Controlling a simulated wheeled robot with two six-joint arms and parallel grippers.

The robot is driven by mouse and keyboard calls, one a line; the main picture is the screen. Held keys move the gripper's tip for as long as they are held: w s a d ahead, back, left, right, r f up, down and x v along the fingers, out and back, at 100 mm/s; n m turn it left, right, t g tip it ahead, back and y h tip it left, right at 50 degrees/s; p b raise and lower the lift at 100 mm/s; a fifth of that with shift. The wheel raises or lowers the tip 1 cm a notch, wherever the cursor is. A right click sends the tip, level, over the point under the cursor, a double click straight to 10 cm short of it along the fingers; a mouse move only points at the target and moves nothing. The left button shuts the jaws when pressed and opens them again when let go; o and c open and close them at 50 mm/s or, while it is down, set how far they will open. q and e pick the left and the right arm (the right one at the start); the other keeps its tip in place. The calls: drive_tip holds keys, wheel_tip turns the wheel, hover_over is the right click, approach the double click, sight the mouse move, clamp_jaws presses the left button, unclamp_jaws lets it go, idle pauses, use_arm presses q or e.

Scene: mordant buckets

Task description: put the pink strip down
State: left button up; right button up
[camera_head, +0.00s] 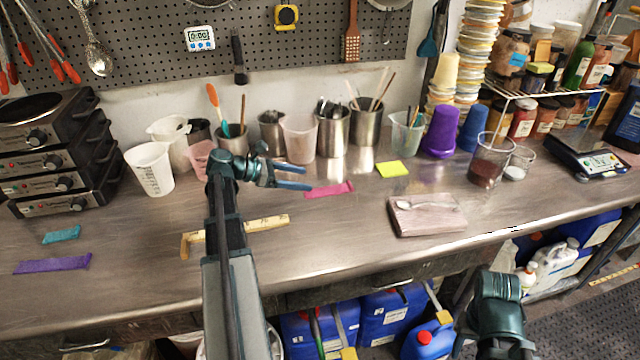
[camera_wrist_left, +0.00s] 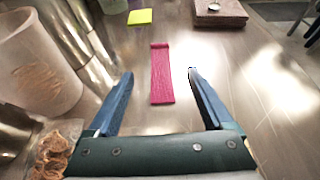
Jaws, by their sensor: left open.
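The pink strip (camera_head: 329,190) lies flat on the steel bench, a little to the right of my left gripper's fingertips in the head view. In the left wrist view the strip (camera_wrist_left: 161,74) lies lengthwise ahead, between the lines of the two fingers and apart from them. My left gripper (camera_head: 308,178) is open and empty, its blue fingers (camera_wrist_left: 160,88) spread on either side of the strip's near end. My right arm shows at the lower right of the head view, but its fingertips do not show clearly.
A teal strip (camera_head: 62,234) and a purple strip (camera_head: 52,263) lie at the left. A wooden ruler (camera_head: 268,222) lies behind my left arm. Beakers and steel pots (camera_head: 333,130) line the back. A yellow note (camera_head: 392,169) and a wrapped block (camera_head: 427,218) lie right of the strip.

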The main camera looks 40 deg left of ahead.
use_arm(q)
drive_tip(key=b, duration=0.3)
approach(350, 184)
drive_tip(key=shift+w+d+f, duration=0.1)
drive_tip(key=shift+d+f, duration=0.1)
drive_tip(key=shift+f, duration=0.45)
drive_tip(key=shift+x, duration=1.05)
drive_tip(key=x, duration=0.1)
drive_tip(key=b+x, duration=0.1)
drive_tip(key=x, duration=0.2)
drive_tip(key=shift+w+d+r+b, duration=0.1)
drive_tip(key=shift+w+r+b, duration=0.15)
drive_tip(key=shift+b, duration=0.1)
drive_tip(key=shift+r, duration=0.1)
clamp_jaws()
drive_tip(key=shift+r, duration=0.1)
